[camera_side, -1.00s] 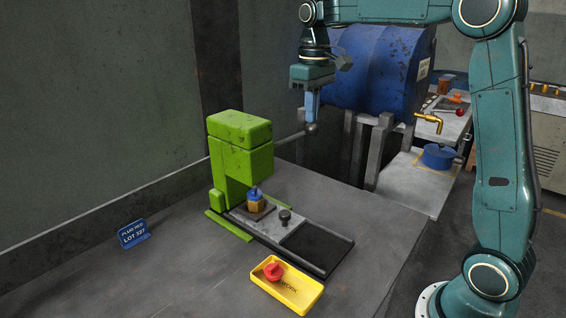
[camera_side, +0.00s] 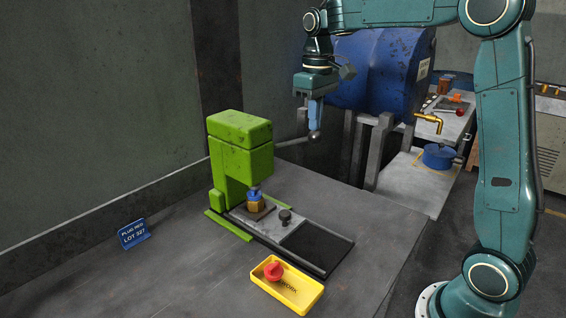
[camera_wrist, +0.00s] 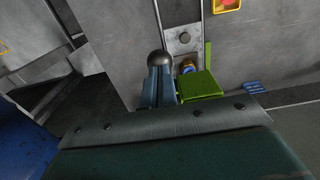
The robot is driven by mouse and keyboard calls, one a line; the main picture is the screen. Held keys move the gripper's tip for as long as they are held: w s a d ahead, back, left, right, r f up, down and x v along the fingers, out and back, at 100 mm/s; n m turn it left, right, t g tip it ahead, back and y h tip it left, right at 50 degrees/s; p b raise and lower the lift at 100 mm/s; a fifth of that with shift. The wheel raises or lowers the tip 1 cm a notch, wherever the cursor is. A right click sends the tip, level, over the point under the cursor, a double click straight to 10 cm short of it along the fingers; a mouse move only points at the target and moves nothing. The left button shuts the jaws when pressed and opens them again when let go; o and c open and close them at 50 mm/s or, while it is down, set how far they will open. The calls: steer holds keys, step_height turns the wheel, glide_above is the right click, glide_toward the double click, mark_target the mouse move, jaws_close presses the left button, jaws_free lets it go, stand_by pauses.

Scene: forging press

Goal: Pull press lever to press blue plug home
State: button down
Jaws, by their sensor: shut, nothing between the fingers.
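The green press (camera_side: 240,145) stands on the grey table, with its lever (camera_side: 293,142) reaching out to the right and ending in a dark ball knob (camera_side: 315,136). My gripper (camera_side: 315,122) points down, shut and empty, with its fingertips at the top of the knob. In the wrist view the blue fingers (camera_wrist: 157,90) end at the knob (camera_wrist: 160,58) and seem to touch it. The blue plug (camera_side: 254,193) sits upright in a brass-coloured block (camera_side: 256,206) under the press head. How deep it sits is too small to tell.
A yellow tray (camera_side: 308,300) with a red plug (camera_side: 273,271) lies in front of the press slide (camera_side: 318,248). A blue tank (camera_side: 375,75) and grey posts are behind the gripper.

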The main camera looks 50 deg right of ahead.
mark_target(319, 132)
steer(key=shift+f, duration=0.2)
steer(key=shift+s+f, duration=0.35)
steer(key=shift+f, duration=0.55)
stand_by(0.3)
steer(key=shift+s+f, duration=0.25)
steer(key=shift+f, duration=0.55)
steer(key=shift+r, duration=0.1)
steer(key=shift+w+r, duration=0.2)
steer(key=shift+r, duration=0.45)
steer(key=shift+w+r, duration=0.15)
steer(key=shift+r, duration=0.5)
